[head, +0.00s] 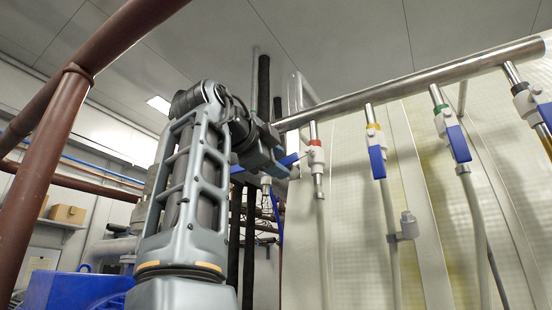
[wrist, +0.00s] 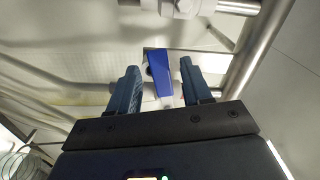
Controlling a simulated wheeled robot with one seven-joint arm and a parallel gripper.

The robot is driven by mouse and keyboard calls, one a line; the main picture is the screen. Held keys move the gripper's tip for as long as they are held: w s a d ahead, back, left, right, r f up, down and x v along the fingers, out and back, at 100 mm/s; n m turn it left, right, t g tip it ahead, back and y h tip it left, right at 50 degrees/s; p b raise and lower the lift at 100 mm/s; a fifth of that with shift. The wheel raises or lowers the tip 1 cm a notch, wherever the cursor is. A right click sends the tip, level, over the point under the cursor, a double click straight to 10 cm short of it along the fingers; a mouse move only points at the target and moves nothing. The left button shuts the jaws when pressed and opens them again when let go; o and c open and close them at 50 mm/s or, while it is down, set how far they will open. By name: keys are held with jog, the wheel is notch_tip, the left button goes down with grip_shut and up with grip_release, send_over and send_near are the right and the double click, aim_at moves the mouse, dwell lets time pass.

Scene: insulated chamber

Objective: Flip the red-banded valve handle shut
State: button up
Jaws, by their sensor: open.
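The red-banded valve (head: 316,143) hangs from the steel pipe, with a red band above a white body. Its blue handle (head: 290,159) points left, roughly sideways, toward my gripper. My gripper (head: 277,163) is at the left of this valve, partly hidden by my own arm. In the wrist view my gripper (wrist: 160,85) is open, with a blue handle (wrist: 161,75) between its two dark blue fingers. Whether the fingers touch it cannot be told. A white valve body (wrist: 184,8) is at the top edge there; no red band shows in that view.
To the right hang a yellow-banded valve (head: 376,155), a green-banded valve (head: 453,135) and another valve (head: 533,102), handles downward. The steel pipe (head: 400,90) runs above them. Another blue handle (head: 276,212) hangs below my gripper. Brown pipes (head: 45,170) stand at left.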

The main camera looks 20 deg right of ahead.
jog(key=shift+c, duration=0.5)
grip_shut()
